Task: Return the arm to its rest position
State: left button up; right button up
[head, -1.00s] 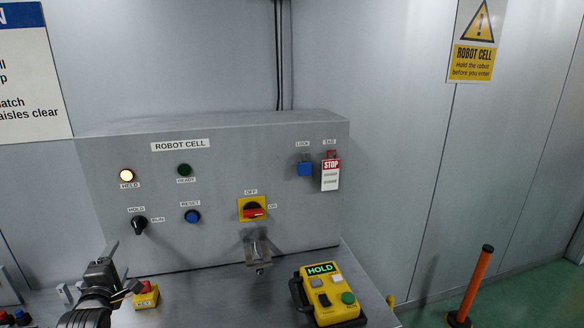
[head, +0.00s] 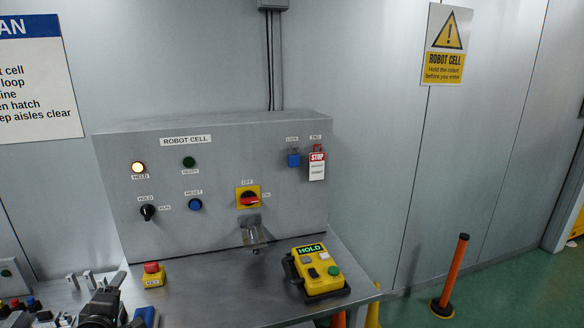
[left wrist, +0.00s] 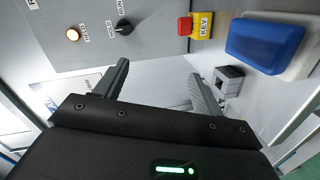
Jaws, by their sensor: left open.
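My left gripper (head: 112,300) is at the bottom left of the head view, over the front left of the bench. In the left wrist view its two fingers (left wrist: 158,78) stand apart with nothing between them. My right gripper is in neither view.
The yellow pendant (head: 318,270) reading HOLD lies on the bench right of the metal bracket (head: 255,235). The HELD lamp (head: 138,167) is lit. A blue object (left wrist: 265,42) is near the gripper. An orange post (head: 452,275) stands on the floor at right.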

pick_arm(q)
jog(key=s+d+f+m+g+h, duration=0.3)
jog(key=s+d+f+m+g, duration=0.3)
jog(key=s+d+f+m, duration=0.7)
jog(key=s+d+f+m+g+h, duration=0.1)
jog(key=s+d+f+m+g, duration=0.25)
jog(key=s, duration=0.65)
jog(key=s+d+f+m+g+h, duration=0.1)
jog(key=s+d+f+m+g, duration=0.25)
jog(key=s, duration=0.55)
notch_tip(320, 180, down, 30)
jog(key=s+b, duration=0.2)
jog(key=b, duration=0.1)
jog(key=s+a+f+g+b, duration=0.1)
jog(key=s+a+f+b, duration=0.1)
jog(key=s+f, duration=1.3)
jog(key=shift+s+a+f, duration=0.15)
jog(key=shift+s+f, duration=0.2)
jog(key=shift+f, duration=0.25)
